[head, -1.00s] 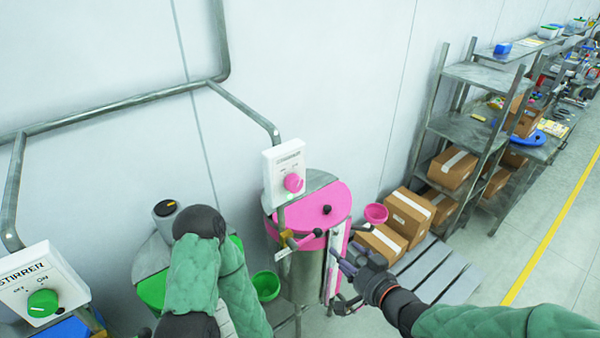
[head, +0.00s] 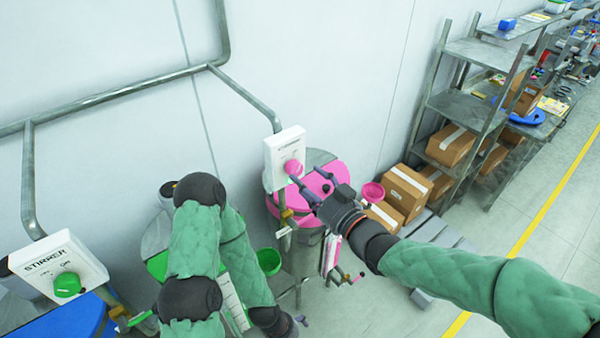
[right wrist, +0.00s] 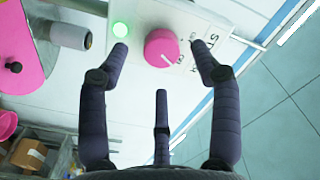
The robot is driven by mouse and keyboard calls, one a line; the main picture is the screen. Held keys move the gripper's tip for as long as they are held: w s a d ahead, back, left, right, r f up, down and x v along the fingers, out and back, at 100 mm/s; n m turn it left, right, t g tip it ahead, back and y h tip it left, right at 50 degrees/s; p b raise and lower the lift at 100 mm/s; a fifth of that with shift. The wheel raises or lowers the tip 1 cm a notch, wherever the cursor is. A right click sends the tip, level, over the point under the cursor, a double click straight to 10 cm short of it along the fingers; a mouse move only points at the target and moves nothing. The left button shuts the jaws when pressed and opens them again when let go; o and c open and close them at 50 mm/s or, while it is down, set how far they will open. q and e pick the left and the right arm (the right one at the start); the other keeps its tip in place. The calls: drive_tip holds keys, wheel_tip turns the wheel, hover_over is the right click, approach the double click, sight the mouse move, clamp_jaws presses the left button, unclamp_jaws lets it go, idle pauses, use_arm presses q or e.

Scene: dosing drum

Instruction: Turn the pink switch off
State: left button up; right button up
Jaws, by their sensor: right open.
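The pink switch (head: 292,168) is a round knob on a white stirrer box (head: 270,160) above the pink drum (head: 318,190). My right gripper (head: 307,176) is just in front of it, with its fingers pointing at the box. In the right wrist view the pink switch (right wrist: 162,47) sits between the spread fingertips of the right gripper (right wrist: 160,50), with a gap showing on both sides. A white mark shows on the knob. A green light (right wrist: 120,30) glows on the box beside it.
Another stirrer box with a green knob (head: 67,285) stands at the lower left. A grey pipe (head: 245,94) runs down to the pink stirrer's box. Cardboard boxes (head: 405,188) and a metal shelf (head: 465,105) stand at the right. The floor beyond the yellow line is clear.

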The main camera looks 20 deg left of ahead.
sight(297, 172)
drive_tip(key=shift+x, duration=1.65)
drive_tip(key=shift+c, duration=0.3)
